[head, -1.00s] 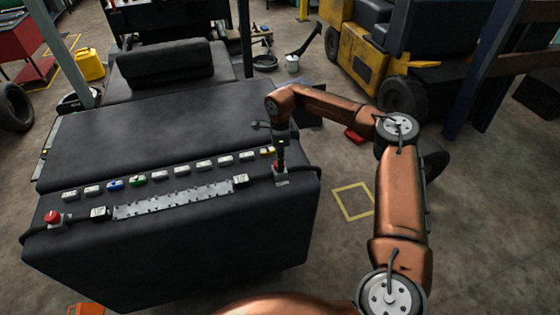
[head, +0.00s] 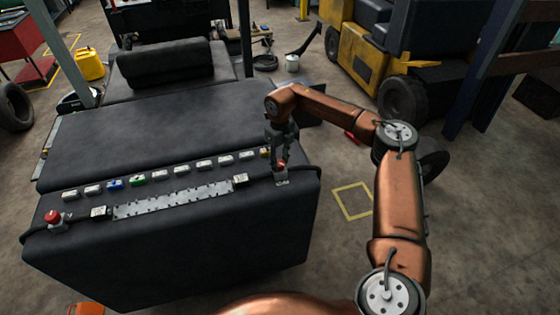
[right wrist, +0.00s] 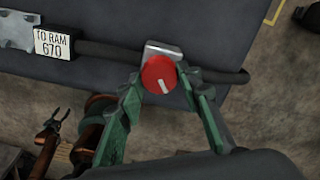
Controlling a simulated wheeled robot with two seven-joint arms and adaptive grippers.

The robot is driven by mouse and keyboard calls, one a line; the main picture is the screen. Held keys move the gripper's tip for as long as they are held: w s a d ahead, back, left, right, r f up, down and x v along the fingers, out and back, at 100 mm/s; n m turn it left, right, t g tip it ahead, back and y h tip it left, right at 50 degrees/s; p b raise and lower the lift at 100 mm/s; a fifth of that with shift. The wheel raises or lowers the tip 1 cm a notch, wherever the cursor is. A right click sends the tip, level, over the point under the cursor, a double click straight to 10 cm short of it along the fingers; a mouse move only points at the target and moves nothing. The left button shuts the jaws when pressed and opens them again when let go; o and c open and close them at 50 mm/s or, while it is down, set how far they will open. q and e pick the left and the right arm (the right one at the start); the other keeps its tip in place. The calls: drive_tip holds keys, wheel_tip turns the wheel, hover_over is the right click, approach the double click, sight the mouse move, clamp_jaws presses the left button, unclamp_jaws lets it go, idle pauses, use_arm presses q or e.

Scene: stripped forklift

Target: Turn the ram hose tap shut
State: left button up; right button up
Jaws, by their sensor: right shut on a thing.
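The ram hose tap has a round red knob with a white mark (right wrist: 158,75), seated on a grey metal block (right wrist: 163,49) on the black hose. In the head view the tap (head: 281,173) is at the right end of the dark forklift body. A label reading "TO RAM 670" (right wrist: 52,43) sits left of it. My right gripper (right wrist: 161,84) has its green fingers on both sides of the red knob, shut on it. In the head view my right gripper (head: 280,150) comes down onto the tap from above. The white mark points down and slightly right in the wrist view.
Another red knob (head: 53,217) is at the left end of the panel. A row of small coloured blocks (head: 160,173) and a perforated metal strip (head: 175,200) lie between. A yellow forklift (head: 358,57) stands behind on the right.

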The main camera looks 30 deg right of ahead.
sight(280, 163)
drive_tip(key=m, duration=0.3)
drive_tip(key=shift+w+r+m, duration=0.1)
drive_tip(key=shift+m, duration=2.1)
drive_tip(key=o, duration=1.2)
drive_tip(key=shift+c, duration=0.2)
wheel_tip(280, 163, up, 12)
